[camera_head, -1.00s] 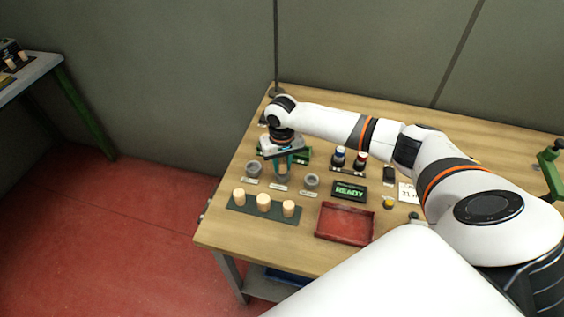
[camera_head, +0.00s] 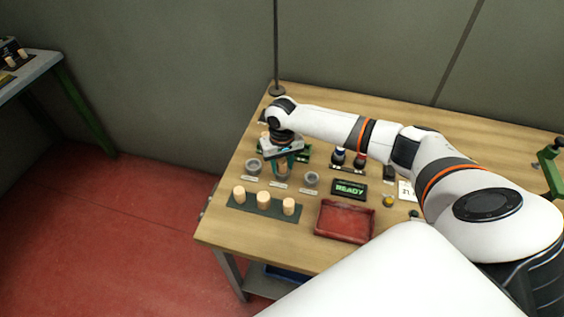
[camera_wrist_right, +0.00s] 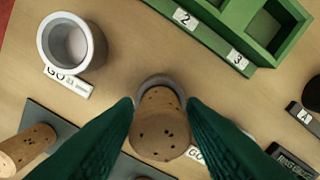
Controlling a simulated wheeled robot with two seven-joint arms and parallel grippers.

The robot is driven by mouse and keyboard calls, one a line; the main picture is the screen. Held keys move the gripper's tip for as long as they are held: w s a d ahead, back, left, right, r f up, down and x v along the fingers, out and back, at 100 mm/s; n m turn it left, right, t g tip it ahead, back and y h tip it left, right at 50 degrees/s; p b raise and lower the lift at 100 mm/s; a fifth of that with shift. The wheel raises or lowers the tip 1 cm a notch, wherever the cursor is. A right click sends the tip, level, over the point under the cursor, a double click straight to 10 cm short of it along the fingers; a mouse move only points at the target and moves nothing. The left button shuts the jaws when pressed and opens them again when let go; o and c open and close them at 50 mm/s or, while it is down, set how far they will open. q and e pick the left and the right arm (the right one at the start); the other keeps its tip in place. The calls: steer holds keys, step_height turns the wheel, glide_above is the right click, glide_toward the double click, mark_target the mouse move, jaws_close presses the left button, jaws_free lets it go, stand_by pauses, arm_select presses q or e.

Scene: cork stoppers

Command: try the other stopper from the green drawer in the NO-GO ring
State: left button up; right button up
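My right gripper (camera_head: 284,164) has green fingers and is shut on a speckled cork stopper (camera_wrist_right: 160,138), also in the right wrist view (camera_wrist_right: 160,108). The stopper's far end is at the mouth of a grey ring (camera_wrist_right: 160,80); I cannot tell how deep it sits. The label beside this ring is partly hidden, with only "GO" readable. Another grey ring (camera_wrist_right: 72,44), labelled GO, stands apart to the left and is empty. The green drawer (camera_wrist_right: 222,42) has compartments numbered 2 and 3; the parts in view look empty. My left gripper is out of view.
Several pale stoppers, one of them here (camera_head: 263,201), stand on a dark strip (camera_head: 250,211) in front of the rings. A third ring (camera_head: 312,180) is to the right. A red tray (camera_head: 345,222) and a READY display (camera_head: 349,189) lie further right.

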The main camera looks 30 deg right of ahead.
steer(key=shift+o, duration=1.2)
step_height(320, 180, up, 12)
steer(key=b, duration=0.1)
stand_by(0.4)
